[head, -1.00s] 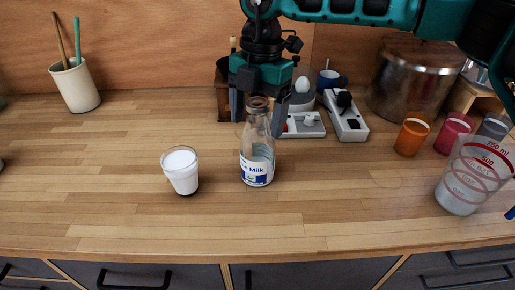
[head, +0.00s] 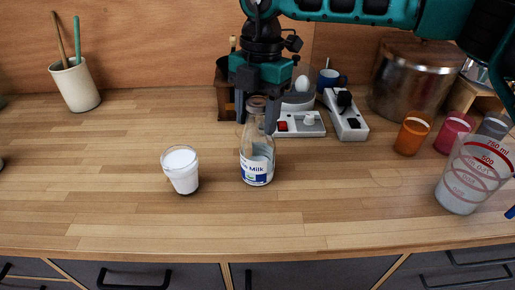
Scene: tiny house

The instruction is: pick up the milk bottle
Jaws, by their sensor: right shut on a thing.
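The milk bottle (head: 257,160) is clear glass with a white and blue label and stands upright on the wooden counter. My right gripper (head: 257,112) comes down from above, its two dark fingers shut on the bottle's neck, one on each side. The bottle's base appears to rest on the counter. My left gripper is not in view.
A glass of milk (head: 181,170) stands just left of the bottle. Power strips (head: 346,115), an orange cup (head: 412,133), a pink cup (head: 453,133), a measuring beaker (head: 472,176) and a large pot (head: 412,77) are to the right. The counter's left is mostly clear.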

